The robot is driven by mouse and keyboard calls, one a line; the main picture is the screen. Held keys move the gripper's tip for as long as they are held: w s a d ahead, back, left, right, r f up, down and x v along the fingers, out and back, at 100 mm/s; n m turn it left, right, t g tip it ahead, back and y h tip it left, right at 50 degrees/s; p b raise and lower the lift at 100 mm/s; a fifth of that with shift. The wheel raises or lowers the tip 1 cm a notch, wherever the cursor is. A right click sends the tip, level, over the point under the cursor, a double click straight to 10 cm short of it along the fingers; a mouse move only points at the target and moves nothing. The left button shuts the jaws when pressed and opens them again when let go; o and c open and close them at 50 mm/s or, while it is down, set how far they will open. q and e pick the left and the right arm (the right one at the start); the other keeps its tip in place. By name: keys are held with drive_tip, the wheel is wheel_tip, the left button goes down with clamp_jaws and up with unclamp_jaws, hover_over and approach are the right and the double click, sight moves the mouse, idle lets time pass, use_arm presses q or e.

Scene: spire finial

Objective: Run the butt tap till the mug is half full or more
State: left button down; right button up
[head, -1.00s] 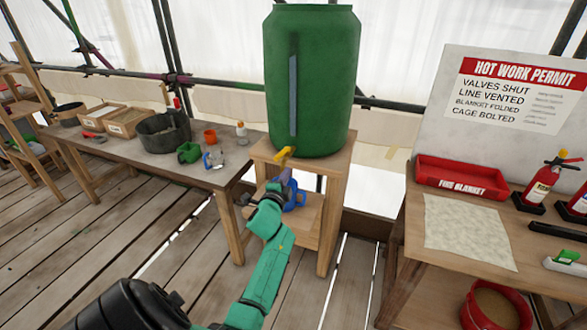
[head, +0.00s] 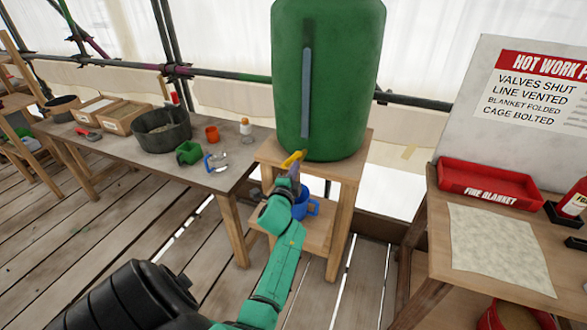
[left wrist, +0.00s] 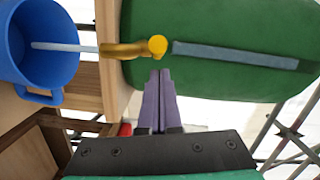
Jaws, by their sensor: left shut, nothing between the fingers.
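The green water butt (head: 345,80) stands on a wooden stand, with a yellow tap (head: 291,160) low on its front. A blue mug (head: 303,205) sits on the stand's lower shelf under the tap. In the left wrist view a pale stream (left wrist: 70,47) runs from the tap (left wrist: 130,48) into the mug (left wrist: 45,70); the water level is unclear. My left gripper (head: 293,172) is at the tap in the head view. In the left wrist view its purple fingers (left wrist: 160,75) are together and empty, tips just short of the tap's round end. My right gripper is not seen.
The left bench (head: 215,178) holds a black tub (head: 162,130), a green mug (head: 188,153), an orange cup (head: 212,133) and trays. The right bench (head: 450,270) bears a red fire blanket tray (head: 490,185) and a pale cloth (head: 500,250). Stand posts flank the blue mug.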

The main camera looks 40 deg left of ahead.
use_arm(q)
drive_tip(key=a+m+h+p, duration=0.1)
drive_tip(key=h, duration=0.1)
drive_tip(key=s+a+m+t+h+p, duration=0.1)
drive_tip(key=m+h, duration=0.1)
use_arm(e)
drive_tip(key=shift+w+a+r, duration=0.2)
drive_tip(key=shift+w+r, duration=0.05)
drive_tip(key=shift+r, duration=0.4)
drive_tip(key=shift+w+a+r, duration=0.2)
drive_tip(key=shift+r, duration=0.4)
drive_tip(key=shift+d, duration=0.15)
